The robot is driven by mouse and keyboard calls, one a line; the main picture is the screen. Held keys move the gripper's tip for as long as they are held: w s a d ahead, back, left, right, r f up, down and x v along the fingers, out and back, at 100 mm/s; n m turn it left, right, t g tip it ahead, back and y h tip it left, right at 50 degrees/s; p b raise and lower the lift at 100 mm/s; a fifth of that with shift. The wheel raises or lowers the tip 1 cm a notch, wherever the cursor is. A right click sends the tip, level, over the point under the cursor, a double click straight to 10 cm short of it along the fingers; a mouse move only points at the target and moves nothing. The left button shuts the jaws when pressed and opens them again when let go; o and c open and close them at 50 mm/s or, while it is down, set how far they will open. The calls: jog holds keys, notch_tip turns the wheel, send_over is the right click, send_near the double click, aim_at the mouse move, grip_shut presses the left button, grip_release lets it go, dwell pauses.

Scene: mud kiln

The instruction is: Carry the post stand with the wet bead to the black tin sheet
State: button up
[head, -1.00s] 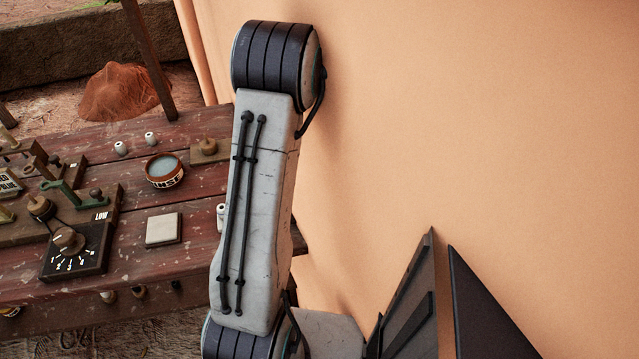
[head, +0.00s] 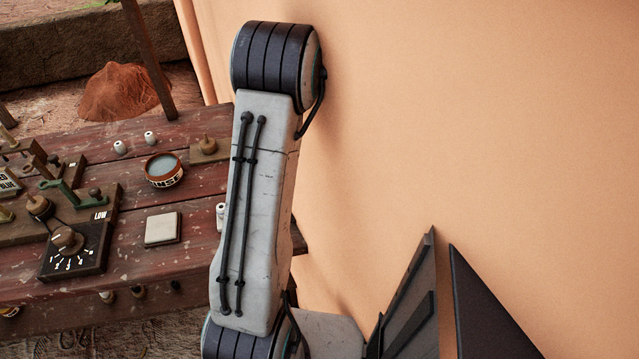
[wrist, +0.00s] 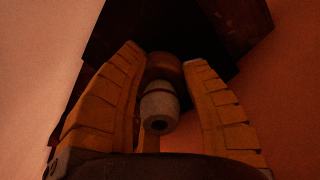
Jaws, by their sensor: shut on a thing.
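In the wrist view my gripper (wrist: 168,100) has its two orange-brown ribbed fingers on either side of a brown post stand (wrist: 163,67). A pale rounded bead (wrist: 158,103) sits on the stand, with a thin dark band and a dark hole in its near end. The fingers are shut on the stand, though the contact is in shadow. In the head view the gripper and the stand are out of sight. I cannot make out the black tin sheet; a dark shape shows behind the stand in the wrist view, but I cannot tell what it is.
A red-brown wooden table (head: 130,255) stands at the left. It holds a rinse bowl (head: 164,170), a white pad (head: 162,229), a dial box (head: 72,250) and small pale beads (head: 120,147). A smooth orange wall (head: 480,130) fills the right. A clay heap (head: 118,92) lies behind the table.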

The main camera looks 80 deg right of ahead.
jog(key=shift+f+b, duration=0.8)
dwell(0.9)
jog(key=o, duration=1.7)
